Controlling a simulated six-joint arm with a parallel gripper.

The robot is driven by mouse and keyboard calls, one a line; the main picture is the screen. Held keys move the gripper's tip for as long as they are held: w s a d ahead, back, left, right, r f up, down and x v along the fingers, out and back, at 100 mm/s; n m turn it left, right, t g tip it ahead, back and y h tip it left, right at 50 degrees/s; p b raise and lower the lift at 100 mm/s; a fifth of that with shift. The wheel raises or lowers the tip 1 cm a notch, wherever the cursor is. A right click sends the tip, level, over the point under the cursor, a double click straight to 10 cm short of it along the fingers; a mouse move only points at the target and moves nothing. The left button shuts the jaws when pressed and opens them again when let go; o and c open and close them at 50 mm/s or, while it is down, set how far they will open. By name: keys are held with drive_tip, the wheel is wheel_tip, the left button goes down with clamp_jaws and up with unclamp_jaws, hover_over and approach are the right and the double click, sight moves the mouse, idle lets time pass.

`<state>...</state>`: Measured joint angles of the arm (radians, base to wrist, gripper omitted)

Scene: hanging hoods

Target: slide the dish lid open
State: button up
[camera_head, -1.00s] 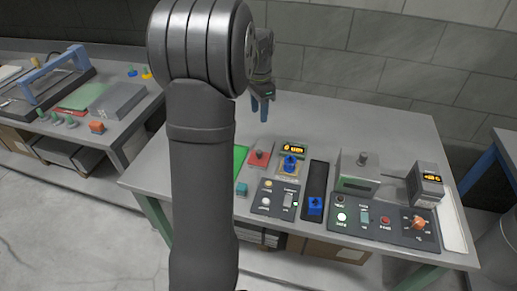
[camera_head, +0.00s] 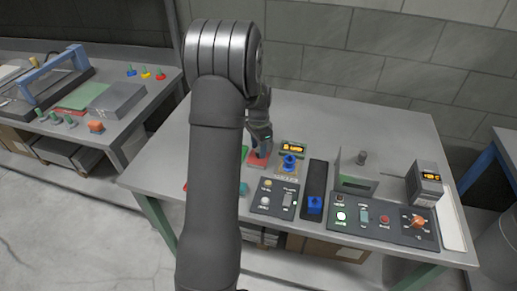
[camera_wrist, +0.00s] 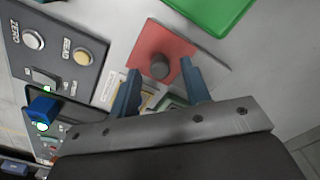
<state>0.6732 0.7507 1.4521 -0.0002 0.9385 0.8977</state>
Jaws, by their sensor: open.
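The likely dish lid is a red square plate (camera_head: 257,161) at the left of the worktop's middle, partly hidden by my gripper in the head view. In the wrist view the red lid (camera_wrist: 176,45) shows a round dark knob (camera_wrist: 160,66) at its middle. My gripper (camera_wrist: 160,72) is open, its two blue fingers on either side of the knob in that picture. I cannot tell how far the fingertips are above the lid. In the head view my gripper (camera_head: 262,152) points down over the red lid.
A green piece (camera_wrist: 212,12) lies beside the lid. A dark panel (camera_wrist: 58,45) with ZERO and READ buttons is close by. A blue knob (camera_head: 290,162) and a lit display (camera_head: 292,148) stand right of my gripper. A grey box (camera_head: 358,178) stands farther right.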

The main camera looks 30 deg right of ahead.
drive_tip(key=shift+f, duration=0.5)
clamp_jaws()
drive_tip(key=shift+w+d, duration=2.7)
unclamp_jaws()
drive_tip(key=shift+r, duration=0.1)
wheel_tip(320, 180, up, 17)
drive_tip(key=shift+r, duration=0.15)
